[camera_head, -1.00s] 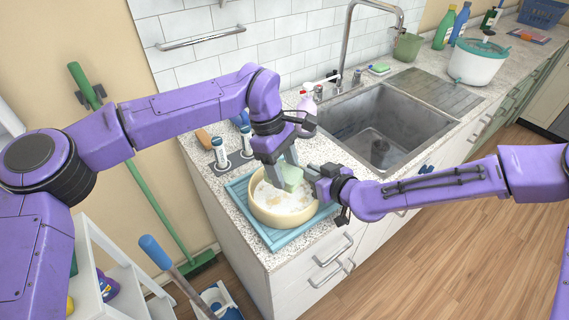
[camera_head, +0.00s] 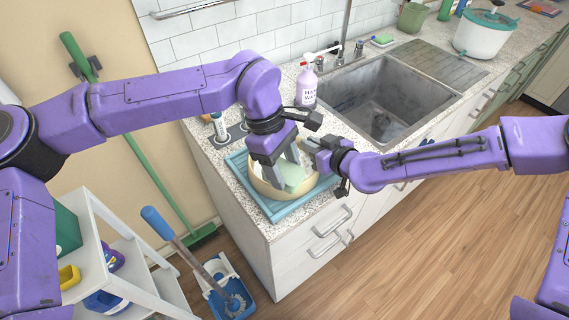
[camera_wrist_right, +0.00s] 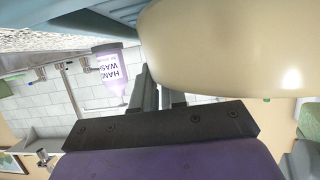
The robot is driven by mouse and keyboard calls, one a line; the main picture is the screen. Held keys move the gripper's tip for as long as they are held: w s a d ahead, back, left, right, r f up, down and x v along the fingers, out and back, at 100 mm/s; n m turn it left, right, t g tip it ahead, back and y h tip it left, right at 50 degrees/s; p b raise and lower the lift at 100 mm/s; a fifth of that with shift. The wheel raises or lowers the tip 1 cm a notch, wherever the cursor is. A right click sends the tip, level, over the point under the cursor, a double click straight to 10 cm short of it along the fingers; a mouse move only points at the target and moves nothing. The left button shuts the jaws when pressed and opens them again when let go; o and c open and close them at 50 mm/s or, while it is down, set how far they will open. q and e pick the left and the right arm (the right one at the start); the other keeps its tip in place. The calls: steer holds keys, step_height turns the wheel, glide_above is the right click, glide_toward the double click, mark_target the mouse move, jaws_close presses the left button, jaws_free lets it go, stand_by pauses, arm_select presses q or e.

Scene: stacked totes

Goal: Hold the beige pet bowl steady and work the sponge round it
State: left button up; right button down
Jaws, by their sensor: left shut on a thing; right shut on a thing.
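The beige pet bowl (camera_head: 268,191) sits on a blue ribbed mat (camera_head: 240,168) on the counter left of the sink. White suds show inside it. My left gripper (camera_head: 284,162) reaches down into the bowl, shut on a pale green sponge (camera_head: 291,177), which is inside the bowl towards its right side. My right gripper (camera_head: 308,152) is shut on the bowl's rim at the right; its fingers show in the right wrist view (camera_wrist_right: 160,92) against the bowl's wall (camera_wrist_right: 215,50). The gripped part of the rim is partly hidden.
A hand wash bottle (camera_head: 306,88) stands behind the bowl, near the tap. The sink (camera_head: 385,95) is to the right. A green sponge on a dish (camera_head: 383,39) lies behind the sink.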

steer(key=shift+s+f, duration=0.15)
steer(key=shift+f, duration=0.25)
steer(key=c, duration=1.1)
jaws_free()
steer(key=shift+r, duration=0.1)
steer(key=shift+d, duration=0.1)
steer(key=v, duration=1.1)
steer(key=shift+s+r, duration=0.25)
steer(key=shift+d, duration=0.15)
